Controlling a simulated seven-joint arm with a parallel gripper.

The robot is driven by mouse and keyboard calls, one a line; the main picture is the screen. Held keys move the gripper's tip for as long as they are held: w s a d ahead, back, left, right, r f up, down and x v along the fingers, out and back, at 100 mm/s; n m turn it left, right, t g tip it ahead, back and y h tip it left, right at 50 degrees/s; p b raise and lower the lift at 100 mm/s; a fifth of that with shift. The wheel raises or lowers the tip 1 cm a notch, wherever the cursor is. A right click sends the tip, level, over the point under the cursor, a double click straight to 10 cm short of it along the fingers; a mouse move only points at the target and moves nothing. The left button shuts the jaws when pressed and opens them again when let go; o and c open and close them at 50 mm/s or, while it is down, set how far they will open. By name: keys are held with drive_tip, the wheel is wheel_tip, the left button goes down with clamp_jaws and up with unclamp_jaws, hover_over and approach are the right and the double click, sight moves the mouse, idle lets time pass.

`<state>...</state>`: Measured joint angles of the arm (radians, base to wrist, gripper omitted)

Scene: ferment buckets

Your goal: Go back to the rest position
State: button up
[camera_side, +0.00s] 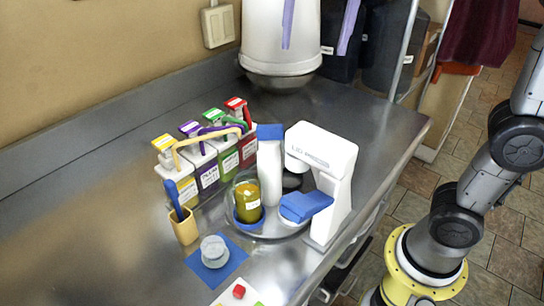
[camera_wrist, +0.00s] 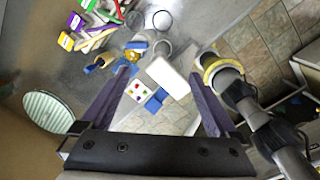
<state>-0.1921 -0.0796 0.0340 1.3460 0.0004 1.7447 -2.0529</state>
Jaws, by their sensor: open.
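My gripper (camera_wrist: 160,76) shows only in the wrist view, high above the work. Its two dark fingers are wide apart, with nothing held between them. My gripper is out of the side view. Below it in the wrist view lie a white block-like shape (camera_wrist: 168,78) and a white card with coloured spots (camera_wrist: 137,91).
Several small buckets (camera_side: 207,174) with coloured lids stand in a row. A tan cup (camera_side: 184,230) holds a blue-handled tool. A clear round piece (camera_side: 213,250) sits on a blue mat (camera_side: 232,268). A large white bucket (camera_side: 280,35) is at the back. The counter's left is clear.

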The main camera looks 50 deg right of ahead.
drive_tip(key=s+d+f+m+t, duration=0.2)
drive_tip(key=s+f+m, duration=0.4)
drive_tip(key=f+m, duration=0.3)
drive_tip(key=s+d+f+m+t, duration=0.2)
drive_tip(key=s+f+m, duration=0.5)
drive_tip(key=m, duration=0.9)
wheel_tip(320, 180, down, 2)
drive_tip(key=shift+d+f+m, duration=0.2)
drive_tip(key=shift+d+m, duration=0.2)
drive_tip(key=shift+d, duration=0.45)
